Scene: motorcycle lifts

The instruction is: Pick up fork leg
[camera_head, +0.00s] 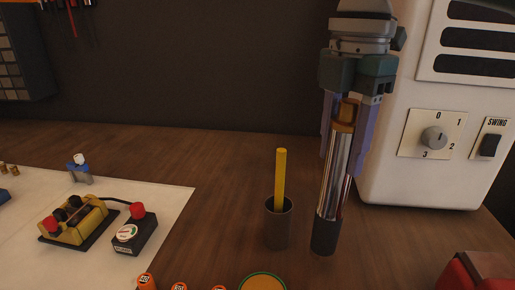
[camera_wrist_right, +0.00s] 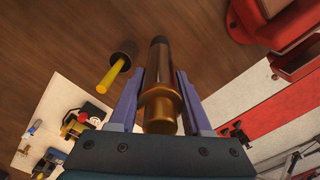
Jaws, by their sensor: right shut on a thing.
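The fork leg (camera_head: 340,180) is a chrome tube with a gold cap and a dark lower end. It stands nearly upright, slightly tilted, right of centre in the head view. My right gripper (camera_head: 343,150) comes down from above with its purple fingers on either side of the leg's upper part, shut on it. In the right wrist view the gold cap of the fork leg (camera_wrist_right: 160,105) sits between the fingers (camera_wrist_right: 155,90). I cannot tell whether its lower end touches the bench. My left gripper is not in view.
A dark cup (camera_head: 278,225) with a yellow rod (camera_head: 281,180) stands just left of the leg. A white appliance (camera_head: 420,190) stands close on the right. A yellow device (camera_head: 75,222) and a black button box (camera_head: 134,233) are on the left. Red equipment (camera_head: 480,272) is at front right.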

